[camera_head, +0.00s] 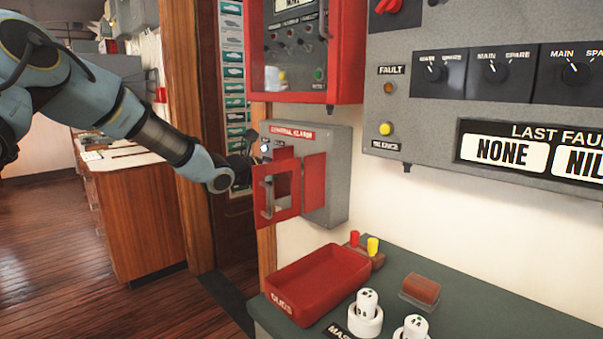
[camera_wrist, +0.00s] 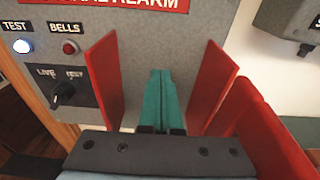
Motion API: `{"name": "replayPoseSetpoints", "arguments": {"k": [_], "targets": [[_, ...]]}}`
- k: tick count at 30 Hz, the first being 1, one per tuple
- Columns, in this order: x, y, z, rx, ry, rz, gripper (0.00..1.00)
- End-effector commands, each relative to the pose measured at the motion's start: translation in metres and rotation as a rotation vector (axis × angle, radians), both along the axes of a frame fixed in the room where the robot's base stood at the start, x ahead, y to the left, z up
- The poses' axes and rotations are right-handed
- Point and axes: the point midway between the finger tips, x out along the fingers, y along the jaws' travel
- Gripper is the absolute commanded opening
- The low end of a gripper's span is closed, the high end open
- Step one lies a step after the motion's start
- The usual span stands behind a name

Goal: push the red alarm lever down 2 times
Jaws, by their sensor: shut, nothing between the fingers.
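The grey alarm box (camera_head: 330,142) is mounted on the wall below a larger red-framed panel. Two upright red plates stand out from its face, left (camera_wrist: 104,85) and right (camera_wrist: 214,85) in the wrist view. A red cover with a cut-out (camera_head: 290,205) stands out at the box's front. My gripper (camera_wrist: 162,78) has its teal fingers together, between the red plates and empty. In the head view my gripper is at the box's left side, its fingertips hidden. I cannot make out the red alarm lever in either view; whether the fingers touch it cannot be told.
A TEST lamp (camera_wrist: 22,47) glows, beside a red BELLS lamp (camera_wrist: 69,46) and a black LIVE/TEST knob (camera_wrist: 63,94). Below stands a green-topped counter (camera_head: 455,300) with a red tray (camera_head: 312,308). The red-framed panel (camera_head: 352,60) hangs close above.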

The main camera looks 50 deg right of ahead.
Motion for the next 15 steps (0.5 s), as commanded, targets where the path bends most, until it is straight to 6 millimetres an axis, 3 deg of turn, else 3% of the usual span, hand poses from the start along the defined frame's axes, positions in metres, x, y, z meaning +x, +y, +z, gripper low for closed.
{"name": "replayPoseSetpoints", "arguments": {"k": [15], "targets": [[0.0, 0.0, -0.017, 0.002, 0.0, 0.0, 0.0]]}}
